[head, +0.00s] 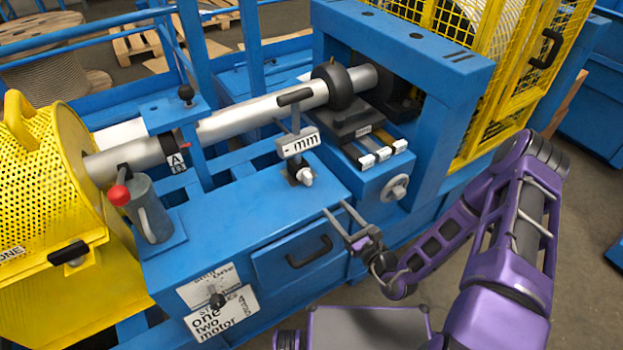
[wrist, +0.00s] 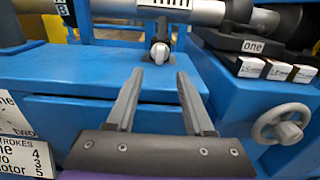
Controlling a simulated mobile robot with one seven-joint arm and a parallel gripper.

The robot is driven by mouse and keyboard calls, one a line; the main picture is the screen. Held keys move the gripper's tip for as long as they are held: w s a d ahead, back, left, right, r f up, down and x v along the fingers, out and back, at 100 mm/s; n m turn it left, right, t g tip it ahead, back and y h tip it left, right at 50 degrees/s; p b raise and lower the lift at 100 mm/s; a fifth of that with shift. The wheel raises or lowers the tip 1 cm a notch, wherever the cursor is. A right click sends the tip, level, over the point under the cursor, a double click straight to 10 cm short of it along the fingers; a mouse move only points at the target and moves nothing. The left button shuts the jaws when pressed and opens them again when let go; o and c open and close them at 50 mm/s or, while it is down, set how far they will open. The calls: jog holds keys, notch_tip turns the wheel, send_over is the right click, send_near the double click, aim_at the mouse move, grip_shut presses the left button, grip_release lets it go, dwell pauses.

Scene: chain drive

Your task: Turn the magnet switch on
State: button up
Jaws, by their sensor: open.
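My gripper (head: 336,210) is open and empty, near the front edge of the machine top, short of the knob. In the wrist view the two fingers (wrist: 160,78) point toward the knob, which lies beyond and between their tips.
A grey handwheel (head: 395,188) and white-labelled blocks (head: 383,153) are to the right. A grey cylinder with a red-knobbed lever (head: 148,208) stands left. The silver shaft (head: 250,112) runs behind the stand.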

aim_at(310, 178)
jog(key=b+x, duration=0.1)
jog(key=x, duration=1.2)
jog(key=shift+w, duration=0.1)
grip_shut()
